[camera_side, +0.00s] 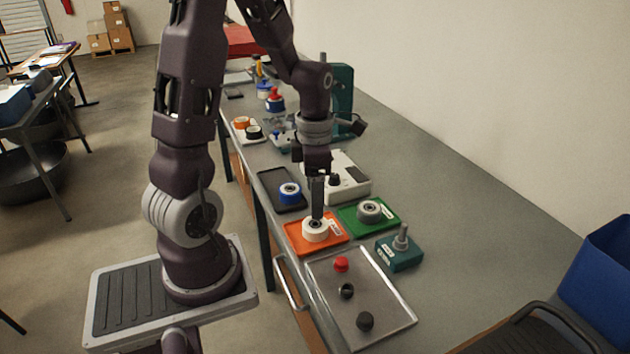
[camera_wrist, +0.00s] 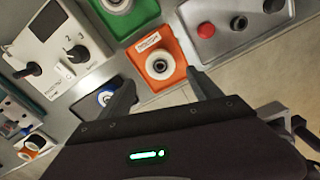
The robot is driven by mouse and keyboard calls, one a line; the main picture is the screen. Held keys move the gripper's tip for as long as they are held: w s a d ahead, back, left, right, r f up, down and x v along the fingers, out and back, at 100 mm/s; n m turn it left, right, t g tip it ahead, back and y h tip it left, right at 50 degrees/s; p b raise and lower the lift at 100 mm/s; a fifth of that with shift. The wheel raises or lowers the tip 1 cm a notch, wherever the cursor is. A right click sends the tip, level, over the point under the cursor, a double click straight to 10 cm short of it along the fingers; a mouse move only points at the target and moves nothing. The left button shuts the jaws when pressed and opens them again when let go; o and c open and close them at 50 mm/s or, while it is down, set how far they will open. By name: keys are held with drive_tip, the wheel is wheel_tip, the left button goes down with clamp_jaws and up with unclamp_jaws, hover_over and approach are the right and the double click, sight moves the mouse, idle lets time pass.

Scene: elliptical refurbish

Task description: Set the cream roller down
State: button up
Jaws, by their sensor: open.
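The cream roller (camera_side: 315,231) sits on the orange tray (camera_side: 335,240), its round face and dark centre hole facing up. In the wrist view the cream roller (camera_wrist: 160,66) lies on the orange tray (camera_wrist: 168,43) beside a white label. My gripper (camera_side: 317,208) points down just above the roller in the side view. In the wrist view my gripper (camera_wrist: 160,79) is open, with one finger to each side below the roller and nothing held. I cannot tell whether a fingertip touches the roller.
A green tray (camera_side: 352,216) with a grey roller (camera_side: 369,210) is to the right. A dark tray (camera_side: 274,194) with a blue roller (camera_side: 290,192) is behind. The bench's right side is bare.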

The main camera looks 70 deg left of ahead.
drive_tip(key=s+d+r+m+t, duration=0.2)
drive_tip(key=d+r+m, duration=0.6)
drive_tip(key=r+m, duration=0.4)
drive_tip(key=s+d+r+m+t, duration=0.1)
drive_tip(key=s+d+m, duration=0.2)
drive_tip(key=m, duration=0.7)
drive_tip(key=s+d+r+m+t, duration=0.2)
drive_tip(key=s+d+m, duration=0.2)
drive_tip(key=m, duration=0.6)
drive_tip(key=shift+s+r+t, duration=0.3)
drive_tip(key=shift+s, duration=0.15)
